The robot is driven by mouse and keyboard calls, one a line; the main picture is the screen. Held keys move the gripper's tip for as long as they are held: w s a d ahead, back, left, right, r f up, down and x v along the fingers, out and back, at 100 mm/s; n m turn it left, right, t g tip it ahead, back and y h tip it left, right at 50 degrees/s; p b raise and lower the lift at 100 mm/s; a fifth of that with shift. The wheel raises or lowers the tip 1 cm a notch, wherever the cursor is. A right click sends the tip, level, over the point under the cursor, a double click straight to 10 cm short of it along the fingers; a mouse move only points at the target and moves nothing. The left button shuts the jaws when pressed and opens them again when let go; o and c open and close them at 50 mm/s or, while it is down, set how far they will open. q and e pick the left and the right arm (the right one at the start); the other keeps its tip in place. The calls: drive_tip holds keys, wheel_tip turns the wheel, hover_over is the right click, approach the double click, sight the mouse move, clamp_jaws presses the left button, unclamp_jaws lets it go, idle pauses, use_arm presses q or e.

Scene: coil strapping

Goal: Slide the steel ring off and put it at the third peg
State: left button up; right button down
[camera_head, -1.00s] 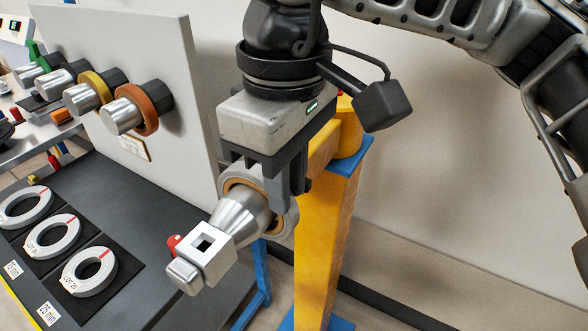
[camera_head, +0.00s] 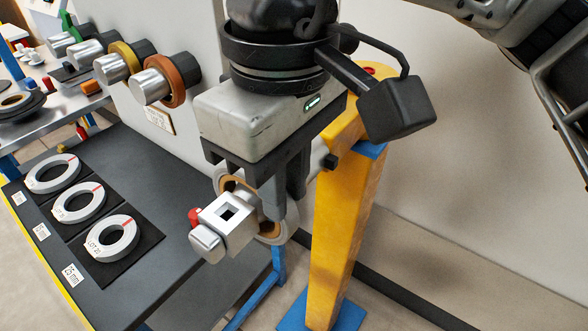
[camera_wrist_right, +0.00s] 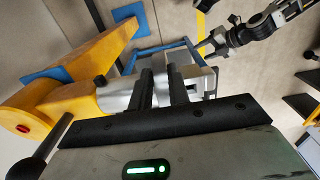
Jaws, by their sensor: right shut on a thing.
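My right gripper (camera_head: 270,205) is shut at the yellow post's spindle, its two fingers pointing down. The steel ring (camera_head: 290,222), grey outside with a tan inner band, is at the fingers and partly hidden by them. A pale square end block (camera_head: 228,216) with a red knob is just in front of the ring. The right wrist view shows the fingers (camera_wrist_right: 163,85) against a silvery part (camera_wrist_right: 122,96). Silver pegs stick out of the upright panel; the nearest (camera_head: 150,87) carries a brown ring, another (camera_head: 110,68) a yellow ring. A dark jointed arm, apparently my left (camera_wrist_right: 250,32), shows small; its jaw state is unclear.
The yellow post (camera_head: 340,250) stands on a blue base to the right of the bench. Several white labelled rings (camera_head: 112,238) lie on black mats on the dark bench (camera_head: 190,200). The upright panel (camera_head: 195,40) is behind the gripper. A grey table is at far left.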

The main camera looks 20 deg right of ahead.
use_arm(q)
drive_tip(key=shift+f, duration=0.1)
use_arm(e)
drive_tip(key=shift+s+a, duration=0.2)
drive_tip(key=shift+a, duration=0.05)
use_arm(q)
drive_tip(key=shift+f+b, duration=0.35)
drive_tip(key=shift+b, duration=0.4)
use_arm(e)
drive_tip(key=s+a, duration=0.5)
drive_tip(key=a, duration=0.2)
drive_tip(key=shift+s, duration=0.3)
idle(0.5)
use_arm(q)
drive_tip(key=shift+f, duration=0.1)
